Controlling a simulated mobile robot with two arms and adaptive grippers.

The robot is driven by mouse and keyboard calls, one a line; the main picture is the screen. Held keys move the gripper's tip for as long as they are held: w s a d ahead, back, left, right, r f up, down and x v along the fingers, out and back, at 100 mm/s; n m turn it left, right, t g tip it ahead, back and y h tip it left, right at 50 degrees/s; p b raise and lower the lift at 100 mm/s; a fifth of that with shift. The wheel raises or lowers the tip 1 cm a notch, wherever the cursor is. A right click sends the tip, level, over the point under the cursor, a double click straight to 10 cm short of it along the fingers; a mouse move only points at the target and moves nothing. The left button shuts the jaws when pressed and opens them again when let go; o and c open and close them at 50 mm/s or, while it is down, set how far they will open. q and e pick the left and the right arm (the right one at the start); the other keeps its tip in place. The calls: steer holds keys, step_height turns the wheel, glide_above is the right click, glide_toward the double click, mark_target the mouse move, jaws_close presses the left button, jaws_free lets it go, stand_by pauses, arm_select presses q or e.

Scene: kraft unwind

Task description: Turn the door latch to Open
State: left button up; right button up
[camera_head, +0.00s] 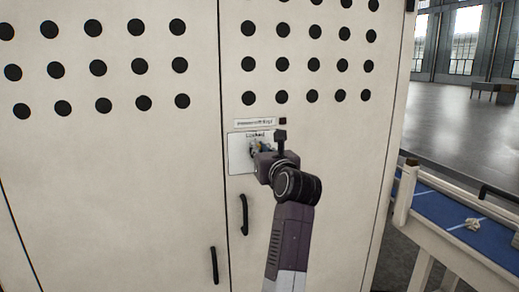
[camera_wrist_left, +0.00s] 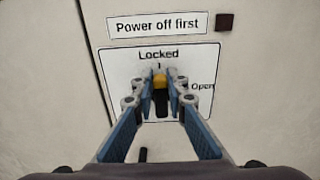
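The door latch (camera_wrist_left: 160,82) has a yellow part and a dark part below it. It sits on a white plate (camera_wrist_left: 118,72) and stands upright, in line with the word "Locked"; "Open" is printed to its right. In the head view the plate (camera_head: 238,160) is on the cabinet door, and my gripper largely hides the latch. My left gripper (camera_head: 257,147) is at the plate. In the wrist view its fingertips (camera_wrist_left: 160,77) are on either side of the latch, close to it; I cannot tell whether they touch it. My right gripper is not in view.
A "Power off first" label (camera_wrist_left: 155,25) and a small dark square (camera_wrist_left: 224,22) are above the plate. Black handles (camera_head: 244,214) (camera_head: 214,265) are on the two cabinet doors (camera_head: 110,190). A blue-topped conveyor or table (camera_head: 440,205) stands to the right.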

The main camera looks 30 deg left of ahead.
arm_select(q)
jaws_close()
steer(key=m+p, duration=0.4)
steer(key=p, duration=0.1)
steer(key=shift+w+d+f+m, duration=0.15)
steer(key=shift+w+d+m, duration=0.15)
steer(key=shift+w+m, duration=0.1)
stand_by(0.5)
